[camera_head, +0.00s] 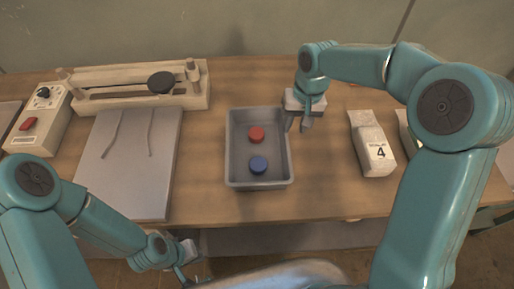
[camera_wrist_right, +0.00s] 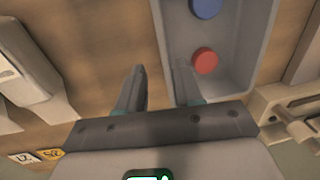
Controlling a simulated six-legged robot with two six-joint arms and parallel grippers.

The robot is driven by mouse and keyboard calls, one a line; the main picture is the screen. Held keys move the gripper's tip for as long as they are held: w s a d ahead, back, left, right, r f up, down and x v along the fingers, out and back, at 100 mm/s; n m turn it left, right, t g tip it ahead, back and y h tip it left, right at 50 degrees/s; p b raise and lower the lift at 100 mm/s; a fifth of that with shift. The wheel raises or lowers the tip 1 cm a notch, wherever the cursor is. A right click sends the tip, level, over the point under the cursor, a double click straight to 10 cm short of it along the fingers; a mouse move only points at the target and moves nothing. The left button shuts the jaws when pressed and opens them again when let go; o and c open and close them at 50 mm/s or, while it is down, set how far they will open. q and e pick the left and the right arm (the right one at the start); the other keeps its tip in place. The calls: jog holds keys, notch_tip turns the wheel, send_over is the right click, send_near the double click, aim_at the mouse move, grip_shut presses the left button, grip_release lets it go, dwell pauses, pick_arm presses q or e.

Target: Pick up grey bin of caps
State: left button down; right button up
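The grey bin (camera_head: 259,184) stands on the wooden table, with a red cap (camera_head: 256,134) and a blue cap (camera_head: 258,165) lying in it. The bin (camera_wrist_right: 243,45), red cap (camera_wrist_right: 205,60) and blue cap (camera_wrist_right: 206,7) also show in the right wrist view. My right gripper (camera_head: 298,124) is open at the bin's right wall, near its back corner. In the right wrist view its fingers (camera_wrist_right: 160,88) are apart, one outside the wall and one on the inner side. Contact cannot be told. My left gripper (camera_head: 187,265) is low at the table's front edge, partly hidden, away from the bin.
A grey mat (camera_head: 128,160) with two thin strips lies left of the bin. Behind it is a cream fixture (camera_head: 135,100) with a dark knob; a control box (camera_head: 40,122) is at far left. A pale block marked 4 (camera_head: 372,145) stands to the right.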

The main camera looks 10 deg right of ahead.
aim_at(286, 142)
jog(key=f, duration=0.2)
jog(key=a+f, duration=0.1)
jog(key=f, duration=0.2)
jog(key=shift+s+f+p, duration=0.1)
jog(key=shift+f+p, duration=0.05)
jog(key=shift+p, duration=0.25)
jog(key=f, duration=0.2)
jog(key=a+f+p, duration=0.1)
jog(key=f, duration=0.1)
jog(key=shift+w, duration=0.25)
jog(key=shift+f, duration=0.15)
jog(key=shift+s+d, duration=0.1)
grip_shut()
dwell(0.4)
